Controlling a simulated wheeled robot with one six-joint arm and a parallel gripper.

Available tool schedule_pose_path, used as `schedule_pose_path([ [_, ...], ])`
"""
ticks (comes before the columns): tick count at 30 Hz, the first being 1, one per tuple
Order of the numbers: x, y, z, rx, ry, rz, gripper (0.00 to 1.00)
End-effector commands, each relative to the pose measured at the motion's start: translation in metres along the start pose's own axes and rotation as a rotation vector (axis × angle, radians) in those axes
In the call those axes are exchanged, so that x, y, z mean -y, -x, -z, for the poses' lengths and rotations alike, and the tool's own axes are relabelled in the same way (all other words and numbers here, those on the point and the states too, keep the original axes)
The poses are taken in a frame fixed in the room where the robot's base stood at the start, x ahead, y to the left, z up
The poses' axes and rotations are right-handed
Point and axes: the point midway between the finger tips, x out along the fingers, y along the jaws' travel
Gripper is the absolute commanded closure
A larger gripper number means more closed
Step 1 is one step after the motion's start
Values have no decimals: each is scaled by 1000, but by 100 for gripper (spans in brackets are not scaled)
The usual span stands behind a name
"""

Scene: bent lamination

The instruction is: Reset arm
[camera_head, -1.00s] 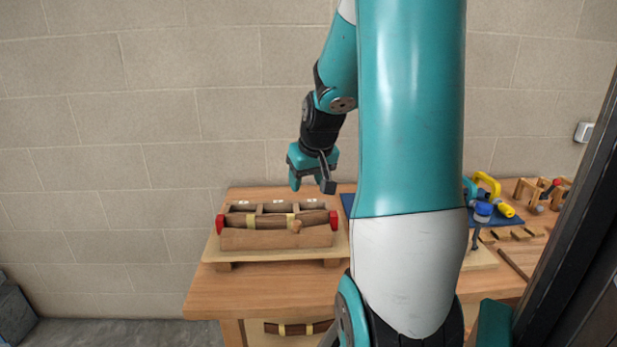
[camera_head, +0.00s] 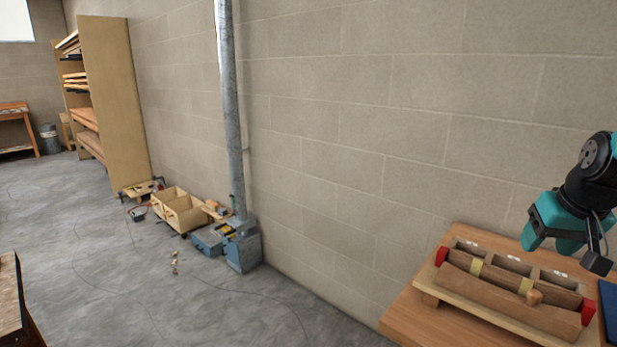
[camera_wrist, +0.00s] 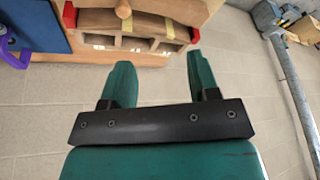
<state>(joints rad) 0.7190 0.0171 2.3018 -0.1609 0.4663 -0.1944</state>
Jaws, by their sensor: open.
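My gripper (camera_head: 567,236) is at the right edge of the head view, above the back of the wooden workbench (camera_head: 400,318). In the wrist view my gripper (camera_wrist: 160,75) shows two teal fingers, spread apart with nothing between them. The bent lamination form (camera_head: 515,284) lies on a board on the bench, below my gripper and apart from it. It has red end pieces, yellow bands and a small wooden knob. The form also shows upside down at the top of the wrist view (camera_wrist: 125,44). Most of my arm is out of the head view.
A grey metal post (camera_head: 229,110) stands against the block wall, with a blue-grey box (camera_head: 242,247) at its foot. Wooden crates (camera_head: 180,208) and a tall shelf (camera_head: 117,95) stand farther left. A dark-edged wooden piece (camera_head: 12,298) is at the lower left.

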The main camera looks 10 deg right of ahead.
Motion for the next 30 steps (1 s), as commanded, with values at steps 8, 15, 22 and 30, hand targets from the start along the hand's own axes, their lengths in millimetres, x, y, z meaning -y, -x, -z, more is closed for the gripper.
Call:
schedule_pose_path([
  [8, 195, 38, -84, 128, 473, 312, 45],
  [15, 264, 84, -196, 270, 831, 488, 45],
  [22, 271, 99, -234, 323, 948, 532, 45],
  [30, 271, 99, -234, 322, 948, 532, 45],
])
